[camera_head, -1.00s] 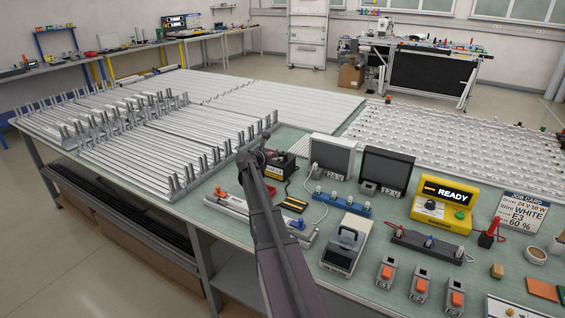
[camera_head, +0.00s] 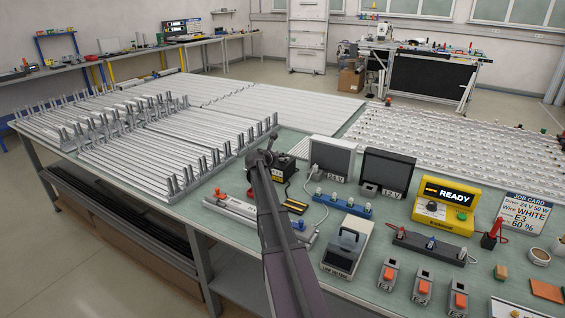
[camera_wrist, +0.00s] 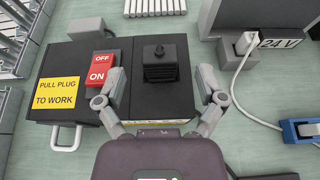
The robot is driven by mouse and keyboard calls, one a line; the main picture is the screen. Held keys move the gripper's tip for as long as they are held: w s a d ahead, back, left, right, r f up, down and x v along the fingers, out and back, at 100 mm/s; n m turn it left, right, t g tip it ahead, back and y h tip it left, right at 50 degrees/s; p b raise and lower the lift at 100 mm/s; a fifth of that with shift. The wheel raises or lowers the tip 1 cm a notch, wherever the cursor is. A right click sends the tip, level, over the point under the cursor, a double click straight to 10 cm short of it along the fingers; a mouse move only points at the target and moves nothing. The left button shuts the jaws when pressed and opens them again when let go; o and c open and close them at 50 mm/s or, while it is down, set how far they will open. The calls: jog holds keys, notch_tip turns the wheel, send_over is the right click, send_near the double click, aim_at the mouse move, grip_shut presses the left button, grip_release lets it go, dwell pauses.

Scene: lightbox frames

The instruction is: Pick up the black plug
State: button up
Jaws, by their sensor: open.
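The black plug (camera_wrist: 160,62) stands on top of a black box (camera_wrist: 130,100) in the wrist view, seen from above with a small knob on it. The box has a red ON/OFF switch (camera_wrist: 101,68) and a yellow "PULL PLUG TO WORK" label (camera_wrist: 58,91). My gripper (camera_wrist: 161,77) is open, with one finger on each side of the plug and visible gaps between. The left finger overlaps the switch's edge in the picture. In the head view my gripper (camera_head: 262,156) is beside the black box (camera_head: 284,164); the plug cannot be made out there.
A grey unit marked 24 V (camera_head: 331,158) with a white cable stands right of the box. A rack of metal strips (camera_head: 165,150) lies to the left. A blue terminal strip (camera_head: 343,207) and a low-voltage tester (camera_head: 347,247) are nearer on the green bench.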

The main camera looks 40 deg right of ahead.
aim_at(283, 154)
jog(key=shift+b+x, duration=0.45)
jog(key=shift+x, duration=1.15)
jog(key=shift+r, duration=0.1)
grip_shut()
jog(key=shift+r, duration=0.15)
notch_tip(283, 154, up, 3)
jog(key=p, duration=0.3)
jog(key=shift+r+p, duration=0.25)
jog(key=shift+p, duration=0.15)
jog(key=s+a+r+p, duration=0.1)
jog(key=s+a, duration=0.8)
jog(key=s, duration=0.4)
jog(key=shift+s, duration=0.15)
jog(key=shift+r, duration=0.1)
